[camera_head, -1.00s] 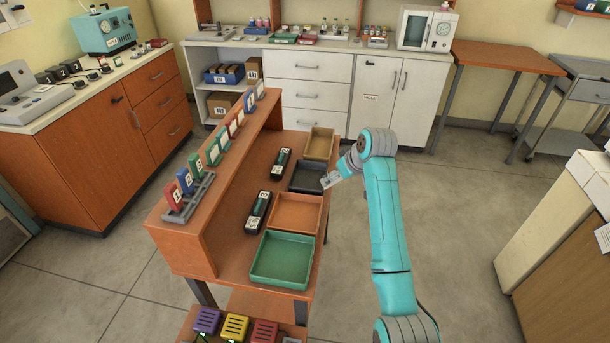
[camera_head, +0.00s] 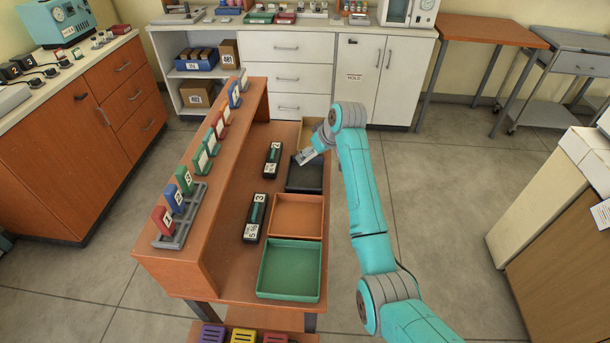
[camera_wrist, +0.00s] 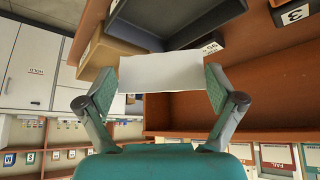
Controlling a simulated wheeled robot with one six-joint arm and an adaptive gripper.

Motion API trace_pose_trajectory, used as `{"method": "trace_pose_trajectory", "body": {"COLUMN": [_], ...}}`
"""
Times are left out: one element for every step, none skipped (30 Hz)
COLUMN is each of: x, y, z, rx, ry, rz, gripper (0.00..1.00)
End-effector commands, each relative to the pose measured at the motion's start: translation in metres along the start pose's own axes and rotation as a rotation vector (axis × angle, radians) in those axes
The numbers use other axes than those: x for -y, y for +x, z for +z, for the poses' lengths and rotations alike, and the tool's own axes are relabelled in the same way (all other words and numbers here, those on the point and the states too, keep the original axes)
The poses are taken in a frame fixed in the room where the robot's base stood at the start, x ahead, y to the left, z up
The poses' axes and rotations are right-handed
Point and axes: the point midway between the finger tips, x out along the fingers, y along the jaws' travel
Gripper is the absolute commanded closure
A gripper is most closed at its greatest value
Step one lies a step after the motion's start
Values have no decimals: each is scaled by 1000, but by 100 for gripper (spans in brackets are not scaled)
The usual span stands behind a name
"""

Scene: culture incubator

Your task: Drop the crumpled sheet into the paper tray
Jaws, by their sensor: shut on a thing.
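My gripper (camera_wrist: 160,85) is shut on a white sheet (camera_wrist: 160,72) held between its two teal pads. The sheet looks flat and pale, with no clear creases. In the head view my gripper (camera_head: 301,158) is at the far end of the orange desk, over or beside the black tray (camera_head: 305,186); the sheet is too small to make out there. The black tray also shows in the wrist view (camera_wrist: 185,18), beyond the sheet. A tan tray (camera_head: 308,128) lies behind it, partly hidden by my arm. I cannot tell which tray is the paper tray.
An orange tray (camera_head: 297,214) and a green tray (camera_head: 290,268) line the desk's near right side. Two black holders (camera_head: 255,217) (camera_head: 272,158) lie left of the trays. A raised shelf (camera_head: 200,222) with several coloured cards runs along the left.

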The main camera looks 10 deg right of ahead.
Motion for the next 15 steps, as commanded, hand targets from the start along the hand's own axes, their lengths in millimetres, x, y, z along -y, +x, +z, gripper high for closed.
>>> {"method": "trace_pose_trajectory", "body": {"x": [0, 0, 0, 0, 0, 0, 0, 0, 0, 0, 0, 0, 0, 0, 0], "y": [4, 5, 7, 8, 9, 10, 10, 11, 11, 11, 11, 11, 11, 11, 11], "z": [3, 4, 5, 6, 6, 6, 7, 7, 7, 7, 7, 7, 7, 7, 7], "rx": [1, 1, 1, 1, 1, 1, 0, 0, 0, 0, 0, 0, 0, 0, 0], "ry": [0, 0, 0, 0, 0, 0, 0, 0, -1, -1, -1, -1, -1, -1, -1], "rz": [-1, -1, -1, -1, -1, 0, 0, 0, 0, 0, 0, 0, 0, 0, 0], "gripper": [21, 21, 21, 21, 21, 21, 21, 21, 21, 21, 21, 21, 21, 21, 21]}}
